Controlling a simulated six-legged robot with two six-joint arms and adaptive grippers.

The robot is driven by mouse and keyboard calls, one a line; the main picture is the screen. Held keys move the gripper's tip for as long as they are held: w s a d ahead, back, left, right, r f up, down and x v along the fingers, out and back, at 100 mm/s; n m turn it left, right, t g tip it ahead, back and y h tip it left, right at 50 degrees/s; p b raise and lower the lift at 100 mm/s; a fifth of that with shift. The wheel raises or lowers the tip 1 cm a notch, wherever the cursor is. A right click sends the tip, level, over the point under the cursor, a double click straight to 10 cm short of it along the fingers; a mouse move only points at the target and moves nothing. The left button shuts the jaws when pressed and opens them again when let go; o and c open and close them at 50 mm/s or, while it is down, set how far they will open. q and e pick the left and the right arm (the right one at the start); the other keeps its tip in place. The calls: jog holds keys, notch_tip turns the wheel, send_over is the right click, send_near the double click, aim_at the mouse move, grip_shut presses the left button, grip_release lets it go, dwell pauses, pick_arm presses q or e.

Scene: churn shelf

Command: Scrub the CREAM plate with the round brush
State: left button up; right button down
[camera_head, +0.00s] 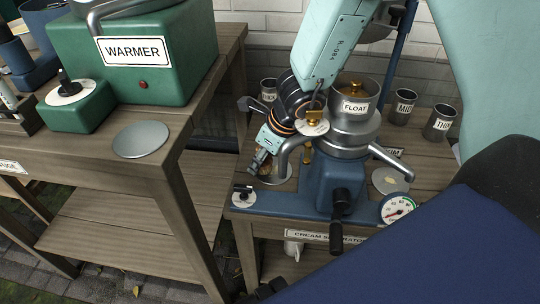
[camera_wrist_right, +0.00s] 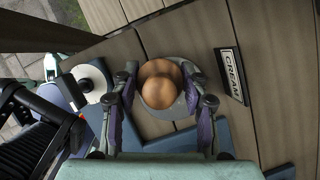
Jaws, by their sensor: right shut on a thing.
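My right gripper (camera_head: 260,160) reaches down over the left end of the cream separator's bench. It is shut on the round brush (camera_wrist_right: 161,82), whose rounded wooden top shows between the two fingers in the right wrist view. The CREAM plate (camera_wrist_right: 150,111) is a grey disc directly under the brush, beside the CREAM label (camera_wrist_right: 232,75). The plate also shows in the head view (camera_head: 281,170), partly covered by the gripper. The bristles and any contact with the plate are hidden. My left gripper is not in view.
The separator (camera_head: 335,185), with its spouts and crank, stands close right of the gripper. A second grey plate (camera_head: 391,181) with a pale patch lies right of it. Metal cups (camera_head: 439,123) stand behind. A green WARMER (camera_head: 140,55) is on the left table.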

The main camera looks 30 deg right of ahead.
jog(key=shift+w+a+r+p, duration=0.1)
jog(key=shift+w+p, duration=0.3)
jog(key=shift+w, duration=0.2)
notch_tip(320, 180, up, 4)
jog(key=p, duration=0.3)
jog(key=shift+s+f, duration=0.1)
jog(key=shift+f, duration=0.1)
jog(key=shift+w+r+p, duration=0.25)
jog(key=shift+r+p, duration=0.6)
jog(key=shift+p, duration=0.1)
jog(key=shift+s+r, duration=0.1)
jog(key=shift+r, duration=0.1)
jog(key=shift+s, duration=0.15)
jog(key=shift+r+p, duration=0.25)
jog(key=shift+p, duration=0.15)
notch_tip(320, 180, up, 3)
jog(key=shift+f+p, duration=0.15)
jog(key=shift+p, duration=1.05)
jog(key=shift+f, duration=0.15)
